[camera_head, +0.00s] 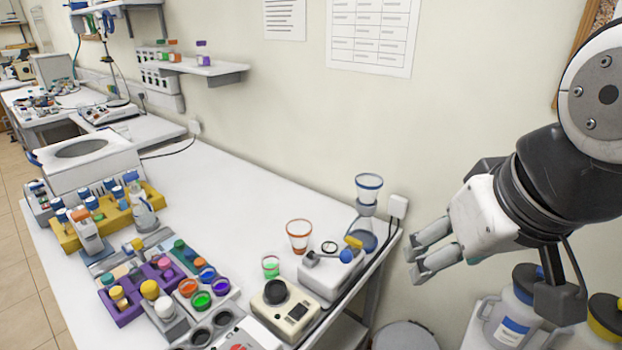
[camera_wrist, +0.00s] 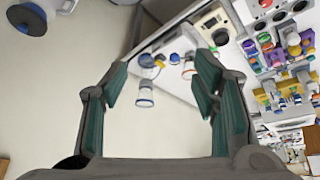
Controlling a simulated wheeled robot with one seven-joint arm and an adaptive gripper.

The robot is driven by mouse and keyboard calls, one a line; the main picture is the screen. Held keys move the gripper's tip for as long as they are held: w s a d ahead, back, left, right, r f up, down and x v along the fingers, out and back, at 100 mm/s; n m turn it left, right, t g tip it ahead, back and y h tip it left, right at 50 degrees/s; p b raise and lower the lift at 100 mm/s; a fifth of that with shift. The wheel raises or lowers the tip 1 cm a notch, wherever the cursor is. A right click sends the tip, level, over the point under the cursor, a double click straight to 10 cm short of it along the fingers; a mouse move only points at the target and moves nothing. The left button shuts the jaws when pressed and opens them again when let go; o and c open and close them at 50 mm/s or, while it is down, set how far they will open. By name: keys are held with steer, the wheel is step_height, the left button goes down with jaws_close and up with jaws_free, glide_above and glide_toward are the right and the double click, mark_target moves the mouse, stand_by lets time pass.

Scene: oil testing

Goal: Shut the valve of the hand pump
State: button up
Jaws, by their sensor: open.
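The hand pump (camera_head: 327,272) is a white box near the far right end of the white bench. It has a yellow handle part (camera_head: 354,242) and a blue knob (camera_head: 346,256) on its right side; I cannot tell the valve's position. In the wrist view the yellow part (camera_wrist: 160,57) and blue knob (camera_wrist: 146,61) lie between my fingers in the picture, farther off. My gripper (camera_head: 413,262) is open and empty, in the air to the right of the pump and beyond the bench edge. It also shows in the wrist view (camera_wrist: 160,85).
A glass flask with a blue-rimmed funnel (camera_head: 368,188) stands close behind the pump. An orange-rimmed cup (camera_head: 299,235), a green-filled cup (camera_head: 271,266) and a beige device with a black knob (camera_head: 285,308) stand nearby. Large canisters (camera_head: 509,318) are below right. The bench's middle is clear.

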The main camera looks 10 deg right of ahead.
steer(key=w+n, duration=0.1)
steer(key=w, duration=0.2)
steer(key=w+g+b, duration=0.1)
steer(key=w, duration=0.3)
steer(key=w+n, duration=0.1)
steer(key=w, duration=0.2)
steer(key=shift+w+a+f+n+g+h+b, duration=0.1)
steer(key=shift+w+n+g+h+b, duration=0.2)
steer(key=shift+w+h+b, duration=0.1)
steer(key=shift+c, duration=1)
steer(key=n+g+b, duration=0.4)
steer(key=n, duration=0.2)
glide_above(354, 240)
step_height(354, 240, down, 15)
steer(key=shift+y, duration=0.4)
step_height(354, 240, down, 14)
steer(key=shift+r+p, duration=0.1)
steer(key=shift+p, duration=0.6)
steer(key=shift+c, duration=0.5)
jaws_close()
